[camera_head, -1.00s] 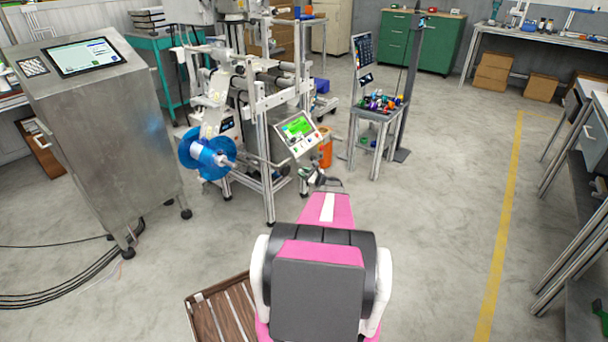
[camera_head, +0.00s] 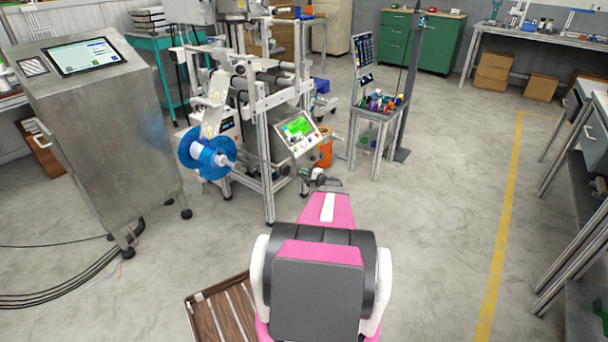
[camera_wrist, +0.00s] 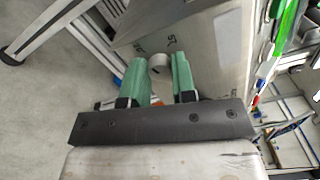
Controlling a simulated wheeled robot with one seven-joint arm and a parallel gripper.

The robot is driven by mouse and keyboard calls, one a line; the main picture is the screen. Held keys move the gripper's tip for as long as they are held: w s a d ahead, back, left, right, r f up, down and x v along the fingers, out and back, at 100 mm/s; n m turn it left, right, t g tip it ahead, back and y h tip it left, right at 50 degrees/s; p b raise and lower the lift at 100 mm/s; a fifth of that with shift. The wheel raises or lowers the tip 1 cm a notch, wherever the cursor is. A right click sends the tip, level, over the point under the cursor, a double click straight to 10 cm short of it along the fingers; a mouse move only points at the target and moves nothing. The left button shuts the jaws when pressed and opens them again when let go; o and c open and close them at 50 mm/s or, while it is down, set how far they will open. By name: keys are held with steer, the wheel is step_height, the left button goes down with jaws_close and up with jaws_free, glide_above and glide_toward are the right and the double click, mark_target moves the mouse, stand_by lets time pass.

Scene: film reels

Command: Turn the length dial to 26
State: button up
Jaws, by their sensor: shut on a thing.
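The length dial (camera_wrist: 158,61) is a small pale round knob on a grey metal panel face in the wrist view. My gripper (camera_wrist: 160,70) has its two green fingers on either side of the knob and is shut on it. Dark marks stand on the panel around the knob, but they are too small and tilted to read. The fingers hide the knob's sides, and I cannot tell its setting. In the head view my gripper (camera_head: 314,177) is small and dark, just below the machine's control panel (camera_head: 298,130), which has a green screen.
The machine frame (camera_head: 266,170) rises left of my gripper, with a blue reel (camera_head: 200,152) on its side. A small table (camera_head: 375,115) with colourful items stands to the right. A steel cabinet (camera_head: 110,130) stands at the left.

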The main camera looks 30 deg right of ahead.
steer(key=shift+n, duration=1)
steer(key=o, duration=0.9)
steer(key=shift+o, duration=0.2)
steer(key=shift+s, duration=0.1)
steer(key=v, duration=1)
steer(key=shift+s+d, duration=0.15)
steer(key=shift+s, duration=0.15)
steer(key=shift+f, duration=0.1)
